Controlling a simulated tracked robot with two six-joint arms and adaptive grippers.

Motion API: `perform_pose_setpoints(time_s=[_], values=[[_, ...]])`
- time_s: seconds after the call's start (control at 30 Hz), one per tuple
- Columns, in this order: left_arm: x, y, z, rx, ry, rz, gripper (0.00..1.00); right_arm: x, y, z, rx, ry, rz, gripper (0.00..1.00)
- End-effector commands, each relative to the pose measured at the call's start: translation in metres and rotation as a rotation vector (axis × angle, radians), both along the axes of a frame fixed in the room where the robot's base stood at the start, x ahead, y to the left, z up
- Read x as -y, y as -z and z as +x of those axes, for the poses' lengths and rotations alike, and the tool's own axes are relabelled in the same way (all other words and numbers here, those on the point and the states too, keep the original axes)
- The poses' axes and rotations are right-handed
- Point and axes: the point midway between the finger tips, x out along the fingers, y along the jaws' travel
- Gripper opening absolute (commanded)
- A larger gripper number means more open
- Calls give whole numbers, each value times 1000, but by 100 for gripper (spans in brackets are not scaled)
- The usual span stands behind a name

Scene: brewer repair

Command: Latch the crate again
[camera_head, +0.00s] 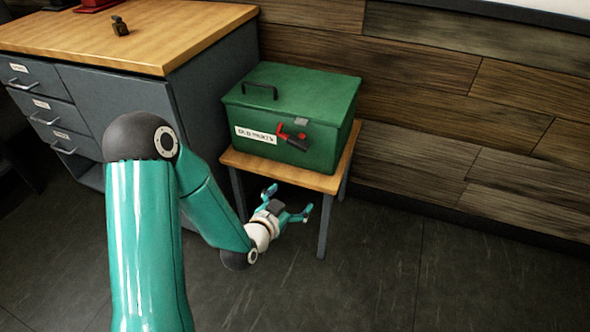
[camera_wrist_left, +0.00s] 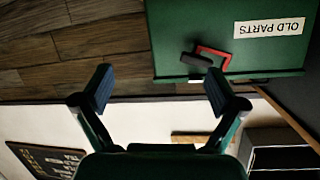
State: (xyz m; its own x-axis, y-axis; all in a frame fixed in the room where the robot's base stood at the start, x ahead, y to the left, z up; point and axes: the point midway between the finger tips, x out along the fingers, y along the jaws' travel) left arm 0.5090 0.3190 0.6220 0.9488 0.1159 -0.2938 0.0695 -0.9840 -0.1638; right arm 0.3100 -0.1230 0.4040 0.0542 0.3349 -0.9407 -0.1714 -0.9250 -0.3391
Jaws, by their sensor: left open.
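The green crate (camera_head: 285,100) stands on a small wooden table with its lid down. It carries an OLD PARTS label (camera_head: 256,135). On its front is a red latch (camera_head: 284,131) with a black handle (camera_head: 298,144), below a small grey catch (camera_head: 301,121). The latch looks unhooked from the catch, but I cannot tell for sure. My left gripper (camera_head: 289,203) is open and empty, in front of and below the crate. In the left wrist view the crate (camera_wrist_left: 230,50) appears upside down. The red latch (camera_wrist_left: 228,55) and black handle (camera_wrist_left: 197,59) lie beyond the open fingers, apart from them.
The small table (camera_head: 335,180) has little bare top around the crate. A grey drawer cabinet (camera_head: 118,105) with a wooden top stands at the left, close to the crate. A plank wall (camera_head: 440,90) is behind. The floor (camera_head: 450,270) at the right is clear.

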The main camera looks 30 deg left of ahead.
Motion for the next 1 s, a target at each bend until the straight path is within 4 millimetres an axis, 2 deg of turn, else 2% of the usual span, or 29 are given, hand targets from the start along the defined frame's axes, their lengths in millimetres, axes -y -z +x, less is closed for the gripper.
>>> perform_pose_setpoints(time_s=[0.03,0.13,0.27,0.47,0.67,1.0], values=[[-14,9,1,68,-21,54,96,0,30,0,1,0,0,0],[-33,-6,0,169,-53,140,96,0,48,0,1,0,0,0],[-46,-20,-2,240,-78,207,96,0,58,0,1,0,0,0],[-52,-28,8,265,-85,230,96,0,58,0,1,0,0,0],[-59,-28,40,266,-85,228,96,0,57,0,1,0,0,0],[-76,-26,112,264,-86,226,96,0,61,0,1,0,0,0]])
